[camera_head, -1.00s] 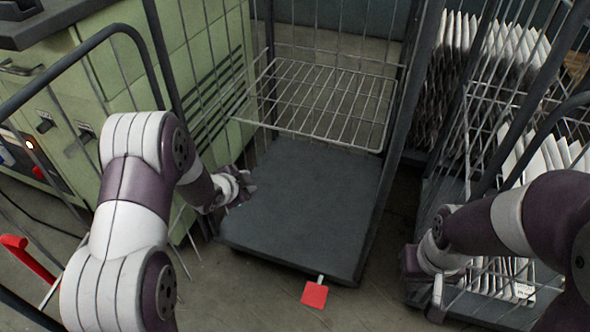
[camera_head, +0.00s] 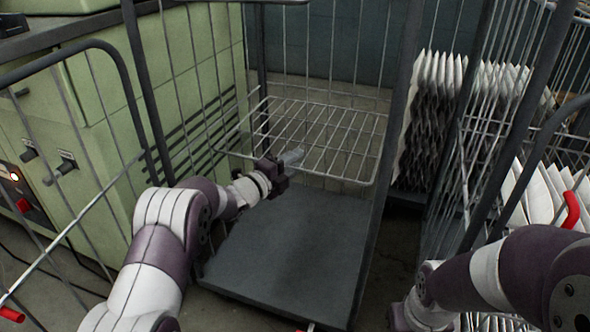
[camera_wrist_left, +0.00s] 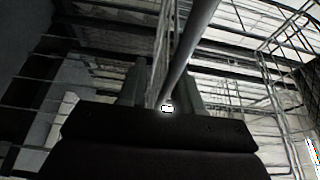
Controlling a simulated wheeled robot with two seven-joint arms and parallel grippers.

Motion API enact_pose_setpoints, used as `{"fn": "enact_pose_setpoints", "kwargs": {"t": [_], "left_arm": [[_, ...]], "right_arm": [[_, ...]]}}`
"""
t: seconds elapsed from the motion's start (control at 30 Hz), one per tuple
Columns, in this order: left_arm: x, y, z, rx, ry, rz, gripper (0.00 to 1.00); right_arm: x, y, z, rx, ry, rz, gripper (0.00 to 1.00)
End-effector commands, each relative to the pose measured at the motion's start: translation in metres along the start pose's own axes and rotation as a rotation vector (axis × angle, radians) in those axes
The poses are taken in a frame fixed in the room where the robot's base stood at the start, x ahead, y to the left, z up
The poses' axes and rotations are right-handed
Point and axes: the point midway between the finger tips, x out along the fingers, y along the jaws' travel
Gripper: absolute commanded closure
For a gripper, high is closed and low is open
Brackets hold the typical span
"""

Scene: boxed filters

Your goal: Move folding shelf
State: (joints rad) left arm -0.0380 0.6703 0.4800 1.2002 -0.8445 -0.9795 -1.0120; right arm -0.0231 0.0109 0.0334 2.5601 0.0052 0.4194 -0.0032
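The folding shelf (camera_head: 330,136) is a light wire grid lying roughly level inside the roll cart (camera_head: 285,250). My left gripper (camera_head: 291,157) is at the shelf's front edge, left of its middle. In the left wrist view, the two fingers of the left gripper (camera_wrist_left: 160,88) stand apart. A grey bar (camera_wrist_left: 192,48) runs down toward the gap between them; I cannot tell whether they touch it. My right gripper (camera_head: 412,318) is low at the right, beside the cart, with its fingers hidden.
A green machine (camera_head: 75,150) stands close on the left. A second cage cart (camera_head: 462,165) with white pleated filters (camera_head: 435,110) stands on the right. Dark uprights and wire sides bound the cart. There is free room above its grey base.

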Motion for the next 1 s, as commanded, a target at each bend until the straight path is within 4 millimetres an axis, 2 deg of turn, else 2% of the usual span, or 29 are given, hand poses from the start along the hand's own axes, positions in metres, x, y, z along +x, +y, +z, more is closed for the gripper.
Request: {"fn": "enact_pose_setpoints", "kwargs": {"t": [0.1,0.3,0.33,0.4,0.43,0.67,0.77,0.87,1.0], "left_arm": [[0.007,0.0,0.0,-0.001,-0.001,0.0,0.66],[0.007,-0.001,0.0,-0.002,-0.001,0.0,0.66],[0.007,-0.001,0.0,-0.002,-0.001,0.0,0.69],[0.007,-0.001,0.0,-0.002,-0.001,0.0,0.92],[0.007,-0.001,0.0,-0.002,-0.001,0.0,1.0],[0.007,-0.003,0.0,-0.002,-0.001,0.002,1.0],[0.007,-0.013,0.0,-0.007,-0.001,0.014,1.0],[0.007,-0.029,0.001,-0.019,-0.001,0.042,1.0],[0.009,-0.062,0.002,-0.046,-0.001,0.108,1.0]], "right_arm": [[0.003,0.0,0.0,0.0,0.0,0.0,1.0],[0.003,0.0,0.0,0.0,0.0,0.0,1.0],[0.003,0.0,0.0,0.0,0.0,0.0,1.0],[0.003,0.0,0.0,0.0,0.001,0.0,1.0],[0.003,0.0,0.0,0.0,0.001,0.0,1.0],[0.0,0.0,0.0,0.0,0.0,0.0,1.0],[-0.012,0.0,-0.002,0.0,0.0,0.0,1.0],[-0.034,0.0,-0.004,0.0,0.0,0.0,1.0],[-0.081,0.0,-0.01,0.0,0.001,0.0,1.0]]}}
